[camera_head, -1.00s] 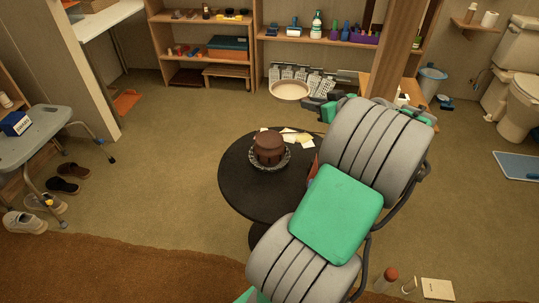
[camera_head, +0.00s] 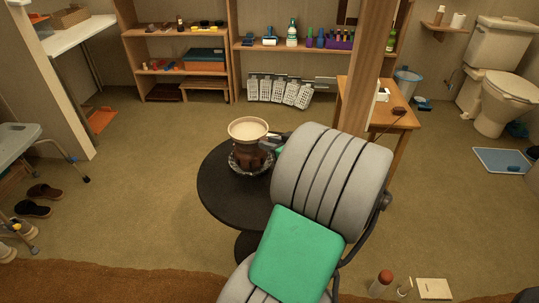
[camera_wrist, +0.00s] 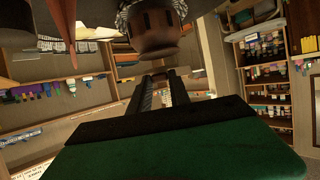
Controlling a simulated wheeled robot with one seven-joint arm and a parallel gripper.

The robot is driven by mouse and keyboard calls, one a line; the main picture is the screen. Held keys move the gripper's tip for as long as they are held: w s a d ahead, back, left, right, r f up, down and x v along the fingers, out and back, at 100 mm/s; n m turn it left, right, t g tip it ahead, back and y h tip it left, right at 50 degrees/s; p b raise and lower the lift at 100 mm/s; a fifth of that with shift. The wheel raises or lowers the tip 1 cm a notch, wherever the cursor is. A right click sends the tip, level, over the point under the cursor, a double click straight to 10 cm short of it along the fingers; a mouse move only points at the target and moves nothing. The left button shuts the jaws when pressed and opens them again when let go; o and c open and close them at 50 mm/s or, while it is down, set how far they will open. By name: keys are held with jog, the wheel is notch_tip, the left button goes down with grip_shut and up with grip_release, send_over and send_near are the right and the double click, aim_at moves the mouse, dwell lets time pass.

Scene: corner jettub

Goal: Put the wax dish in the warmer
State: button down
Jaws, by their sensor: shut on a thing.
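The wax dish (camera_head: 248,130) is a round, shallow cream dish with a tan rim. In the head view it appears level over the warmer (camera_head: 252,163), a brown pot on a patterned, lacy-edged mat on the round black table (camera_head: 222,199). I cannot tell whether the dish touches the warmer. My gripper (camera_head: 268,139) is shut on the right edge of the dish, partly hidden behind my arm. In the wrist view, which is upside down, the warmer (camera_wrist: 155,30) shows just beyond the fingers (camera_wrist: 165,88); the dish is hard to make out there.
My arm hides the right side of the black table. A wooden side table (camera_head: 383,112) stands behind right, near a wooden post (camera_head: 359,80). Shelves (camera_head: 185,70) line the back wall. A grey stool (camera_head: 18,143) stands at the left. Open carpet surrounds the black table.

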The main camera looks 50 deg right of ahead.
notch_tip(320, 180, down, 3)
jog(key=shift+a+f+b, duration=0.1)
jog(key=shift+f+b, duration=0.1)
jog(key=shift+b, duration=0.45)
jog(key=c, duration=1.2)
grip_release()
jog(key=shift+r, duration=0.15)
jog(key=p+v, duration=0.3)
jog(key=v, duration=0.9)
jog(key=w+a+f+n+g+y, duration=0.1)
jog(key=w+a+f+g, duration=0.15)
jog(key=a, duration=0.35)
jog(key=w+a+f+g+y, duration=0.2)
jog(key=w+a, duration=0.2)
jog(key=a, duration=0.3)
jog(key=w+a+f+n+g+y, duration=0.1)
jog(key=w+a+f+g, duration=0.15)
jog(key=a, duration=0.35)
jog(key=s+a+g+h, duration=0.2)
jog(key=s+a+g, duration=0.2)
jog(key=a, duration=1.1)
jog(key=shift+s+r+m, duration=0.3)
jog(key=shift+s+r, duration=0.1)
jog(key=shift+s, duration=0.35)
